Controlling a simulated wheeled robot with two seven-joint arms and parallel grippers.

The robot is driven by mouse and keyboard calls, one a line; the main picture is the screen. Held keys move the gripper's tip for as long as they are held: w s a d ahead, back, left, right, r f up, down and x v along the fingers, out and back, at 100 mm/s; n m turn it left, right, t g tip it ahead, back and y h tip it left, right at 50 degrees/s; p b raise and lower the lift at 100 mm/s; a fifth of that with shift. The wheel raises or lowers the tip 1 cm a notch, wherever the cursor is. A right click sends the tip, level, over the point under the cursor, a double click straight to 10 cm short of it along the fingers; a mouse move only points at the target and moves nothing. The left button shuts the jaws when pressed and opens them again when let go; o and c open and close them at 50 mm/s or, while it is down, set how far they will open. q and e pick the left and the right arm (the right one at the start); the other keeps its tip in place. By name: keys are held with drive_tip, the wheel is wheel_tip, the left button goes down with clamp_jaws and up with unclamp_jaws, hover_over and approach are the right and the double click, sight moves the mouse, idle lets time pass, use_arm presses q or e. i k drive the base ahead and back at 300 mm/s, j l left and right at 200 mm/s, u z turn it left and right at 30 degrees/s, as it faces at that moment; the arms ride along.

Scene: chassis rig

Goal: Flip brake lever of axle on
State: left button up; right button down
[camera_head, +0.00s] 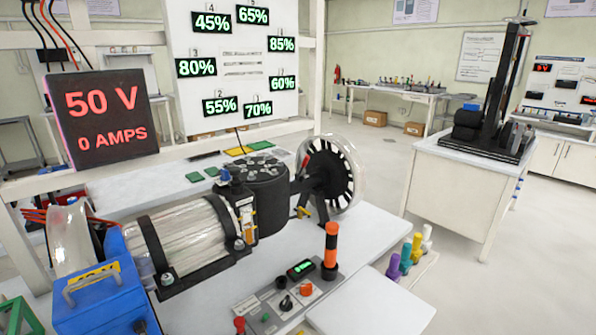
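The chassis rig stands on a white table (379,232). Its axle (300,184) runs from a black round housing (262,200) to a wheel (333,172) with a clear cover. A small yellow lever-like part (302,212) sits below the axle beside the wheel. An upright orange-and-black handle (331,247) stands on the control panel (262,318) at the front. I cannot tell which of these is the brake lever, or its on or off position. Neither of my grippers is in view.
A clear-cased cylinder (189,240) and a blue box (98,292) fill the left front. A screen (103,117) reads 50 V, 0 AMPS. Purple, green, yellow and white pegs (406,256) stand at the table's right edge. Open floor separates it from a white cabinet (449,193).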

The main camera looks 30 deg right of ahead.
sight(307, 158)
drive_tip(key=l+u, duration=0.2)
drive_tip(key=l, duration=0.25)
drive_tip(key=l+u, duration=0.2)
drive_tip(key=l, duration=0.25)
drive_tip(key=l+u, duration=0.15)
drive_tip(key=l, duration=0.25)
drive_tip(key=k+l+u, duration=0.2)
drive_tip(key=l, duration=0.25)
drive_tip(key=l+u, duration=0.2)
drive_tip(key=l, duration=0.25)
drive_tip(key=k+l+u, duration=0.2)
drive_tip(key=l, duration=0.15)
drive_tip(key=k+l+u, duration=0.15)
drive_tip(key=l, duration=0.25)
drive_tip(key=k+l+u, duration=0.2)
drive_tip(key=l, duration=0.2)
drive_tip(key=i, duration=0.05)
